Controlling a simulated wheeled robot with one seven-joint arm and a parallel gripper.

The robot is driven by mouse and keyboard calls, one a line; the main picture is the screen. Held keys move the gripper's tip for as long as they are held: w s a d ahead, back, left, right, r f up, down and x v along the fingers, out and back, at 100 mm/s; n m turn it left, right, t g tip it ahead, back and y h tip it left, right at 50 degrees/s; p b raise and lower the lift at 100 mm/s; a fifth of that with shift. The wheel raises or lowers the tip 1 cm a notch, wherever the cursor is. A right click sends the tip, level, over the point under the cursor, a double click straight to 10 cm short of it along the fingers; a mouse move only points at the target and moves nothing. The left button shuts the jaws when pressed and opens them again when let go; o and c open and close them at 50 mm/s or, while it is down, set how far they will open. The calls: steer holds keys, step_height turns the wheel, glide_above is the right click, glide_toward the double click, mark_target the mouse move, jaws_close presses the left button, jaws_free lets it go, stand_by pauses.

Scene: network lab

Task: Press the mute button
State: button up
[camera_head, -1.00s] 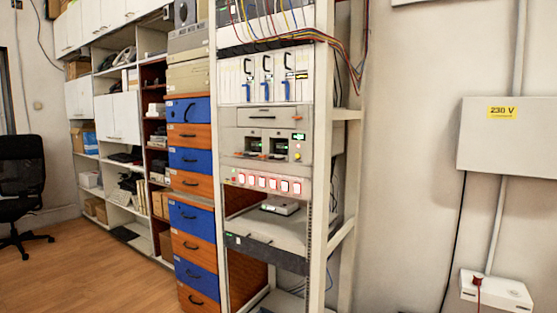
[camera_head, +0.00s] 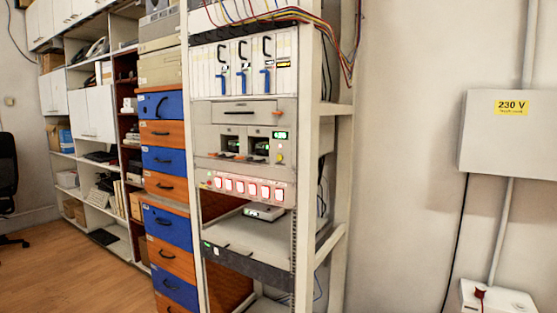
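A white equipment rack (camera_head: 308,190) stands in the middle of the head view. It holds a panel with a row of several white buttons edged in red (camera_head: 241,187). Above that panel is a grey unit (camera_head: 240,143) with dark windows, a green display and small coloured controls. Labels on the buttons are too small to read, so I cannot tell which one is the mute button. My gripper is not in view.
Blue and orange drawers (camera_head: 167,230) stand left of the rack, with white shelves (camera_head: 97,180) beyond. A grey 230 V box (camera_head: 510,133) and a white box (camera_head: 495,298) are on the right wall. Wooden floor (camera_head: 80,275) is clear at lower left.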

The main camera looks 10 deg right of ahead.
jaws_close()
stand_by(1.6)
